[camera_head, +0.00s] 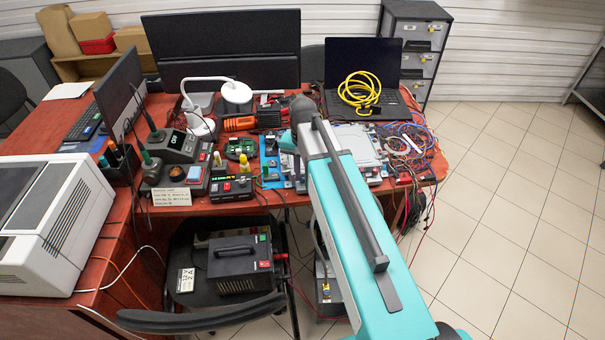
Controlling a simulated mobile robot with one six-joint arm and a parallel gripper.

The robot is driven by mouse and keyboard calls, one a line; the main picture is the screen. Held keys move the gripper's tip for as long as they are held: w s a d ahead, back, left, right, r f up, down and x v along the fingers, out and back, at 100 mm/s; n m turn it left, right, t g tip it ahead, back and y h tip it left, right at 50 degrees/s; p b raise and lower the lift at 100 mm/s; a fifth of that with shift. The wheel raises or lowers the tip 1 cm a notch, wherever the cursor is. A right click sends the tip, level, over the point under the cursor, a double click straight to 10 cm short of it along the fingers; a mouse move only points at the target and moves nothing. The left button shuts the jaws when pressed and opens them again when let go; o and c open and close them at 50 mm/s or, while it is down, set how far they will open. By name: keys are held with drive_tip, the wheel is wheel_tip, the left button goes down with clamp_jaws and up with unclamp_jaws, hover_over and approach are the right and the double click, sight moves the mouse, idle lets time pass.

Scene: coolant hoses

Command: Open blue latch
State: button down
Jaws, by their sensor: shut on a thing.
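I cannot make out a blue latch or the coolant hoses for certain. A narrow blue panel (264,148) with small fittings stands out on the red workbench (105,245), just left of my arm. A silver-grey flat unit (357,143) lies right of my arm, partly covered by it. My teal arm reaches from the lower right up to the bench, with a dark joint above the blue panel. My gripper is hidden behind the arm, so its fingers and anything between them do not show.
A laptop (345,62) with a coiled yellow cable (360,92) stands at the back right. Loose wires (408,140) crowd the right end. Small instruments (180,147) fill the left side. A chair (200,316) bearing a black box (240,262) blocks the front; the tiled floor at right is clear.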

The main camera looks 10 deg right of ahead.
sight(303, 178)
drive_tip(key=c, duration=2)
unclamp_jaws()
drive_tip(key=shift+r, duration=0.1)
drive_tip(key=shift+r+b, duration=1.1)
drive_tip(key=shift+r, duration=5.7)
